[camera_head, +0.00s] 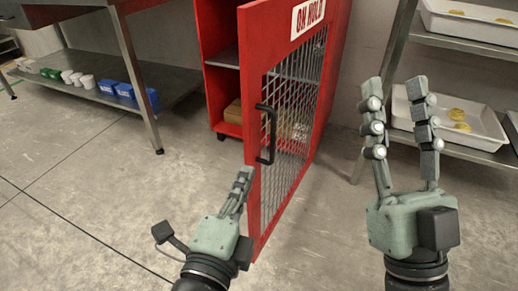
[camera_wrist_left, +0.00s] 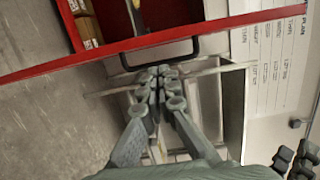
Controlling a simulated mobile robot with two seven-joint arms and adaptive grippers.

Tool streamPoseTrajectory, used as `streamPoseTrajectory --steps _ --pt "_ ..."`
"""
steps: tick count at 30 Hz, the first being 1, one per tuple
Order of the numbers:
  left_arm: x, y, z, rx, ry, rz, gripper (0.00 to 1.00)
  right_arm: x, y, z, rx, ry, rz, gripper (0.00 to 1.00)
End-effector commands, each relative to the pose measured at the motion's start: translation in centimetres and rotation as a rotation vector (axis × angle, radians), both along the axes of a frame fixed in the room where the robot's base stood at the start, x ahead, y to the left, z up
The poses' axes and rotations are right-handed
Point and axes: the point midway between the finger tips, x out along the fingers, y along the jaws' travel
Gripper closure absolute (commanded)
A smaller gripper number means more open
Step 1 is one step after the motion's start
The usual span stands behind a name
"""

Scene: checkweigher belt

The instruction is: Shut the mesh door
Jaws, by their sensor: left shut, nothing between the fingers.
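The mesh door (camera_head: 255,100) has a red frame, grey wire mesh and an "ON HOLD" sign; it stands open, swung out from the red cabinet (camera_head: 217,40). Its black handle (camera_head: 271,155) is on the near upright. My left gripper (camera_head: 244,175) is shut and empty, just below the handle beside the door's near edge. In the left wrist view its fingertips (camera_wrist_left: 160,74) point at the handle (camera_wrist_left: 125,58); I cannot tell whether they touch. The red door frame (camera_wrist_left: 215,27) crosses that view. My right gripper (camera_head: 395,84) is open and empty, right of the door.
Cardboard boxes (camera_head: 233,112) sit inside the cabinet. A metal table (camera_head: 180,85) at left has blue bins (camera_head: 125,91) on its lower shelf. A metal rack (camera_head: 400,45) at right holds white trays (camera_head: 485,125) close to my right gripper. Floor left of the door is clear.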

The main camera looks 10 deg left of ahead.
Motion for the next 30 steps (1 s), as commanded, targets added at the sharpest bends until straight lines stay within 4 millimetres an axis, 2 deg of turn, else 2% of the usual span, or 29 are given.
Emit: streamPoseTrajectory --steps 15,21,30 --pt "8.1 -0.8 0.1 -0.003 -0.002 -0.001 1.00 0.7 0.4 -0.7 -0.022 0.071 0.005 0.60" --pt "9.4 -0.9 0.1 -0.005 0.000 -0.001 1.00 0.6 0.4 -0.6 -0.020 0.064 0.005 0.60" --pt "9.5 -0.9 0.1 -0.005 0.001 -0.001 1.00 0.6 0.3 -0.5 -0.020 0.062 0.004 0.60"
